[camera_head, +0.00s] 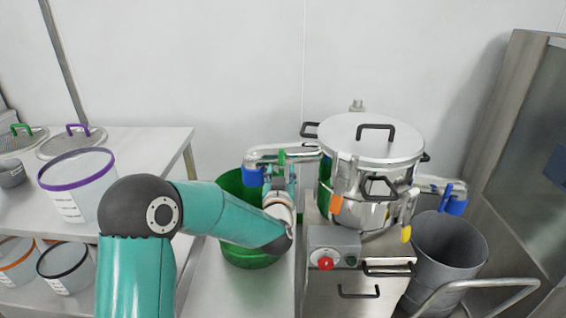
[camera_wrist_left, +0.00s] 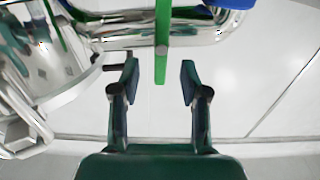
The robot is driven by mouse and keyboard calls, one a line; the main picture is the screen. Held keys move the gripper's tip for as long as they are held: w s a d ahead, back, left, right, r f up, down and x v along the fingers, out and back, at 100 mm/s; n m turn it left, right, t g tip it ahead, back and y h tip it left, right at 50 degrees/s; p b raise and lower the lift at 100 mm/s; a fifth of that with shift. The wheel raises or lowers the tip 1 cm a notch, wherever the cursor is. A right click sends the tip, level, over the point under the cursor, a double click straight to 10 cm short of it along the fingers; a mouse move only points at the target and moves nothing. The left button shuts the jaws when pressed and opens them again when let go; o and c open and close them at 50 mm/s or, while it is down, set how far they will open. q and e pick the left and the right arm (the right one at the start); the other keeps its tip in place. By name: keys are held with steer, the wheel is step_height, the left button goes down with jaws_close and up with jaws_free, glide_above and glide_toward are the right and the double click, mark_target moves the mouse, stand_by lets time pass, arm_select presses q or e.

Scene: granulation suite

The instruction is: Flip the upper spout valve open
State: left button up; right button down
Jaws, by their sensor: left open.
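The upper spout (camera_head: 275,152) is a polished metal pipe reaching left from the steel sifter (camera_head: 372,140), with a blue end (camera_head: 253,177). Its valve has a green lever (camera_head: 282,157). In the left wrist view the green lever (camera_wrist_left: 162,45) hangs straight down across the shiny pipe (camera_wrist_left: 120,30). My left gripper (camera_wrist_left: 159,80) is open, with the lever's lower end between its fingertips and a gap showing on both sides. In the head view my own wrist hides part of the gripper. My right gripper is not in view.
A green bin (camera_head: 245,250) stands below the upper spout. A grey bin (camera_head: 450,245) stands at the right under another blue-ended spout (camera_head: 430,187). A control box with a red button (camera_head: 326,264) is in front. A steel table (camera_head: 150,142) with buckets is at the left.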

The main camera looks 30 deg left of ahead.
mark_target(282, 164)
arm_select(q)
steer(key=shift+x, duration=2.55)
